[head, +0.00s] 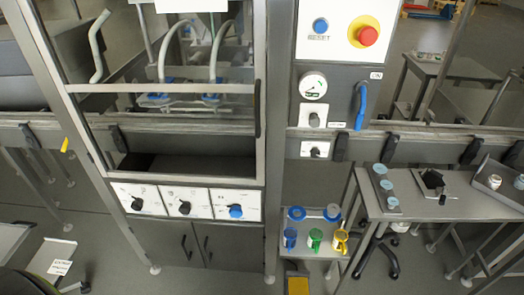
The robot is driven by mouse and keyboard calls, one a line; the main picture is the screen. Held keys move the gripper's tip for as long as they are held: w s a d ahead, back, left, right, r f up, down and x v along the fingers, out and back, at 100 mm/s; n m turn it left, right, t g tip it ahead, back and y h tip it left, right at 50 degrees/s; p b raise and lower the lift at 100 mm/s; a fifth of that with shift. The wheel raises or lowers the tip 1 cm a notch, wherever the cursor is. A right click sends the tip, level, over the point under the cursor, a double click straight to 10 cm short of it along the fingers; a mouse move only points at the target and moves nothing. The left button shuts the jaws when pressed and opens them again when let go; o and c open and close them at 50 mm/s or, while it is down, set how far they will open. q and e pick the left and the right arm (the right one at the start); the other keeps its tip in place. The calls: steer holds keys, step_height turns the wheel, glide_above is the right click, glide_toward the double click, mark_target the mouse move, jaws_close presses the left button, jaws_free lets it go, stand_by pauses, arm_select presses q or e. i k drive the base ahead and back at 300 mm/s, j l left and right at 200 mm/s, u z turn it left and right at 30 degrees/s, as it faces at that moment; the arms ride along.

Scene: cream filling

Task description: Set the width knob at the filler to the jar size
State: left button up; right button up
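The filler (160,100) is a framed machine with a clear front and hoses inside. Its lower panel has a black knob (136,204), a second black knob (185,207) and a blue knob (236,211) on white plates. The labels are too small to read, so I cannot tell which is the width knob. A small pale jar (494,181) stands in a tray at the right. Neither gripper is in view.
A grey side table (450,207) at the right carries a strip with several round discs (386,184). A low shelf (312,252) holds blue, green and yellow jugs. A red stop button (367,36) and blue handle (360,105) are on the column. Floor before the cabinet is clear.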

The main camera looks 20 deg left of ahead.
mark_target(314, 153)
steer(key=u, duration=0.25)
steer(key=i+l+z, duration=0.2)
steer(key=i+l, duration=0.4)
steer(key=l, duration=0.5)
steer(key=i+l+z, duration=0.2)
steer(key=i+l, duration=0.5)
steer(key=l, duration=0.3)
steer(key=i+l+z, duration=0.2)
steer(key=i+l, duration=0.6)
steer(key=l, duration=0.1)
